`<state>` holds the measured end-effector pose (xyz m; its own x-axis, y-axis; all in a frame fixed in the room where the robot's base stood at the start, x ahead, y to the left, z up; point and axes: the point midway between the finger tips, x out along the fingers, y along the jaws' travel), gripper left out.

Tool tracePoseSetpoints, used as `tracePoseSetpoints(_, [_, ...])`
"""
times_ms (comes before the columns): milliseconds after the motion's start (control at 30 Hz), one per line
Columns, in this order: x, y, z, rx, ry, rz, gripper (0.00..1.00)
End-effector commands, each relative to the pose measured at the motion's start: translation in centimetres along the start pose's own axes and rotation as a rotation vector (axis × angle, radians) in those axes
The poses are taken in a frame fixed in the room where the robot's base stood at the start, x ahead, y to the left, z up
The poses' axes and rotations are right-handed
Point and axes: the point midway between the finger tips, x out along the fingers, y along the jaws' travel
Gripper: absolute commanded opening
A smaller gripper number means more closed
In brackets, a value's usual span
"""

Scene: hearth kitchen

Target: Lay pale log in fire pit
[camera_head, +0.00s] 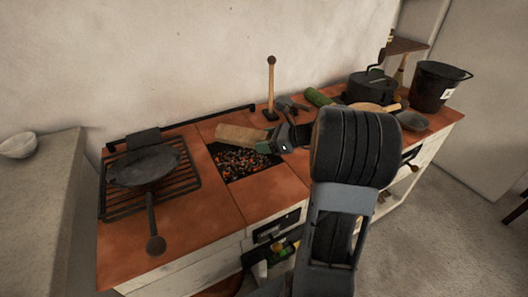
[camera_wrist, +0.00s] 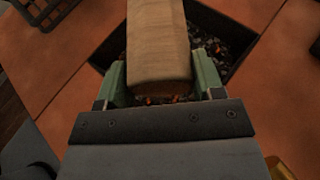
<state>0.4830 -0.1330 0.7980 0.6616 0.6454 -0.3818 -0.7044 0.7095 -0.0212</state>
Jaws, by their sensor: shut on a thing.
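The pale log (camera_head: 243,138) is a light wooden block at the back of the fire pit in the head view. In the wrist view the log (camera_wrist: 158,45) lies between the green fingers of my gripper (camera_wrist: 160,85), which touch its sides. The fire pit (camera_head: 240,162) is a dark square recess with glowing embers in the tiled counter. In the wrist view the pit (camera_wrist: 235,48) shows below and around the log. My gripper (camera_head: 264,147) is shut on the log over the pit. Whether the log touches the embers is hard to tell.
A dark pan (camera_head: 145,166) sits on a grill rack (camera_head: 118,203) left of the pit. A wooden-handled tool (camera_head: 271,85) stands behind the pit. A lidded pot (camera_head: 371,87), a black bucket (camera_head: 438,86) and a green cylinder (camera_head: 319,97) are to the right. Bare tile (camera_head: 262,195) lies in front.

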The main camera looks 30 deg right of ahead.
Motion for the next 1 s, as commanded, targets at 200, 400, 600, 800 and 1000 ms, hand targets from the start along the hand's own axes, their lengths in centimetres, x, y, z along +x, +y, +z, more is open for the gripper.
tracePoseSetpoints(200, [0.8,-0.5,-0.7,0.001,-0.001,0.001,0.28])
tracePoseSetpoints(400, [2.0,-0.6,-3.3,0.002,0.000,0.000,0.28])
tracePoseSetpoints(600, [2.1,-0.6,-3.5,0.000,-0.001,-0.001,0.28])
tracePoseSetpoints(800, [2.2,-0.6,-3.7,0.000,-0.001,-0.001,0.28])
tracePoseSetpoints(1000, [2.5,-0.6,-4.3,0.000,-0.001,-0.001,0.28])
